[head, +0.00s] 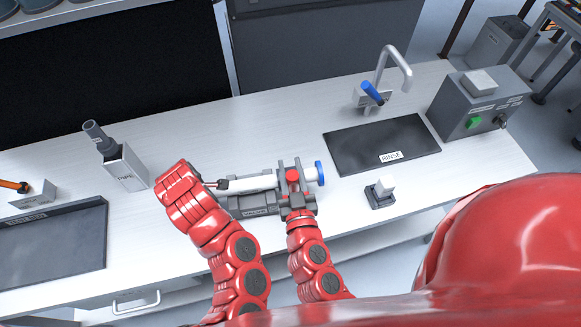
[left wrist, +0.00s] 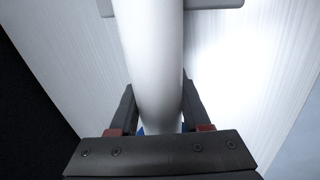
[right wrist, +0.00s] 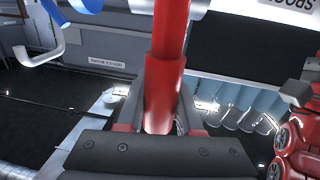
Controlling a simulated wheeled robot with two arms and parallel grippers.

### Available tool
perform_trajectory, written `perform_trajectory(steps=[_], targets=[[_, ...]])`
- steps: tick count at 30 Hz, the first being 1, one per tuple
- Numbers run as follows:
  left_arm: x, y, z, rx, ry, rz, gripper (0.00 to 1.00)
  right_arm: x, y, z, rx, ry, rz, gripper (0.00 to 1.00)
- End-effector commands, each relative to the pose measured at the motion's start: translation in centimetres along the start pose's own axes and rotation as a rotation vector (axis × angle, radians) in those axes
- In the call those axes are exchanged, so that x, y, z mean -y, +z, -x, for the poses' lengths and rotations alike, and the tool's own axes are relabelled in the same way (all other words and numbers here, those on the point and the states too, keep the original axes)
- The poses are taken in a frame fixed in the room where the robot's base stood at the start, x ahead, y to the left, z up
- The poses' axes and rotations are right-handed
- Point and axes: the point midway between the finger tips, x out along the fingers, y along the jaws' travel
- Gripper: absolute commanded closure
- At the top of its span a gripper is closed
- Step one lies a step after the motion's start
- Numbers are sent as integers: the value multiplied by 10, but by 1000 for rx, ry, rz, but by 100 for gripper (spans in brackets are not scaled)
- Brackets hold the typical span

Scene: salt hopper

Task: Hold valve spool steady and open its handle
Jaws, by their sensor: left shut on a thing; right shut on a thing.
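The valve spool (head: 250,183) is a white tube lying roughly level over a grey cradle, with a blue end (head: 320,173) on the right. Its red handle (head: 292,175) shows between my right gripper's fingers (head: 297,187). In the right wrist view the handle (right wrist: 170,60) is a red bar with a thicker sleeve between the jaws, which are shut on it. My left gripper (head: 219,185) is at the spool's left end. In the left wrist view its jaws are shut around the white tube (left wrist: 152,60), with a little blue at the base. The handle's exact angle is hard to tell.
The grey cradle (head: 252,207) stands on the white bench. A dark rinse mat (head: 360,150), a tap (head: 392,65) and a grey control box (head: 460,105) are to the right. A small block on a base (head: 380,200) is near the front. A grey holder (head: 126,170) stands left.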

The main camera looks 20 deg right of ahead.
Motion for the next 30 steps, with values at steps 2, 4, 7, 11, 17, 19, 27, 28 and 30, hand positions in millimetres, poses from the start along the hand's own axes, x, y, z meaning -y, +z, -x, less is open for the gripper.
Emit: perform_trajectory(steps=[2, 4, 7, 11, 17, 19, 27, 28, 30], targets=[[-1, 1, 0, 3, 1, -1, 100, 1, -1, 0, -2, -3, 0, 100], [-1, 1, 0, 3, 1, -1, 100, 1, -1, 0, -1, -3, -2, 100], [-1, 2, 0, 3, 1, -1, 100, -1, 0, 0, 0, -2, -13, 100], [-1, 1, 0, 3, 1, -1, 100, -3, 0, 0, 0, -1, -33, 100], [0, 1, 0, 3, 1, 0, 100, -8, 0, 0, 1, -1, -75, 100], [0, 1, 0, 2, 1, 0, 100, -11, 1, 0, 2, 0, -105, 100], [-1, 0, 0, 1, 1, 1, 100, -33, 7, 0, 6, 8, -309, 100], [-1, 0, 0, 1, 1, 1, 100, -35, 7, 0, 6, 5, -338, 100], [-1, 0, 0, 1, 2, 1, 100, -41, 9, 0, 4, 5, -403, 100]])
